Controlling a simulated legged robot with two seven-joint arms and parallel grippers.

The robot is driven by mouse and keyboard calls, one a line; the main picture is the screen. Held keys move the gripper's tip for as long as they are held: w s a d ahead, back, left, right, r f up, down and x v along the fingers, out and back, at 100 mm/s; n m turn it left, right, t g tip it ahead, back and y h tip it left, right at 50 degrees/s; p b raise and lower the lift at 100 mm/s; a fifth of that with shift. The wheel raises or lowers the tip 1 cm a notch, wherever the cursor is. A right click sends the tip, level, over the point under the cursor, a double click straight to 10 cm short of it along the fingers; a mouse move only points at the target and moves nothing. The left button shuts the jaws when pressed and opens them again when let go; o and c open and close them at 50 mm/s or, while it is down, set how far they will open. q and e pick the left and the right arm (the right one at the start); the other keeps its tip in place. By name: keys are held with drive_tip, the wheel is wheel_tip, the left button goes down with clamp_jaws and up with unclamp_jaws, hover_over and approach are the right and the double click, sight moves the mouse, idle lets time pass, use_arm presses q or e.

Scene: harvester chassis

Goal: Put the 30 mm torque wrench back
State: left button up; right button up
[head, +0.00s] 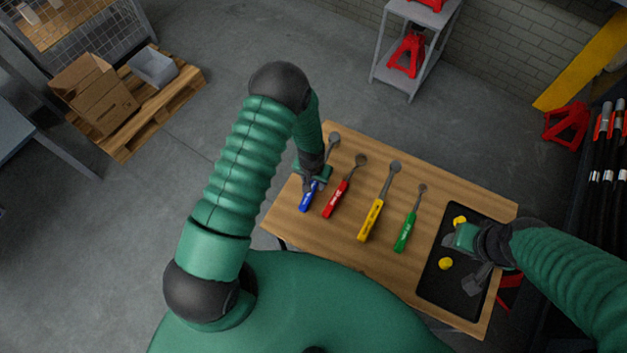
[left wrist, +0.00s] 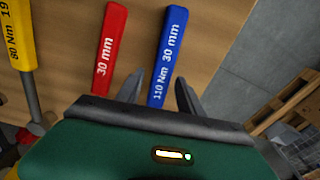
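A blue-handled torque wrench (head: 309,197) lies on the wooden table (head: 340,254). Its handle (left wrist: 168,50) reads "110 Nm 30 mm" in the left wrist view. My left gripper (head: 309,188) is low over this handle. Its two fingers (left wrist: 160,92) are apart, one on each side of the blue handle, with a small gap showing. A red-handled wrench (head: 336,199) lies just right of it; its handle (left wrist: 106,50) also reads "30 mm". My right gripper (head: 449,241) is over the black tray (head: 436,287); its fingers are too unclear to tell.
A yellow-handled wrench (head: 371,221) and a green-handled wrench (head: 405,233) lie further right. Yellow pieces (head: 445,263) and a grey piece (head: 475,281) are at the tray. A grey shelf with red stands (head: 407,54) is behind. A pallet with boxes (head: 95,93) is at left.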

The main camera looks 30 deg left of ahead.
use_arm(q)
drive_tip(key=shift+o, duration=0.4)
drive_tip(key=shift+d, duration=0.15)
drive_tip(key=shift+w+r, duration=0.1)
drive_tip(key=shift+r, duration=0.2)
wheel_tip(320, 180, up, 16)
drive_tip(key=s+b, duration=0.1)
drive_tip(key=shift+b, duration=0.4)
drive_tip(key=shift+s, duration=0.1)
drive_tip(key=s+d+r+t+b, duration=0.1)
drive_tip(key=s+r+b, duration=0.3)
drive_tip(key=s, duration=0.6)
drive_tip(key=shift+s+r+m+t, duration=0.2)
drive_tip(key=shift+r+m+t, duration=0.1)
drive_tip(key=shift+r+t, duration=0.15)
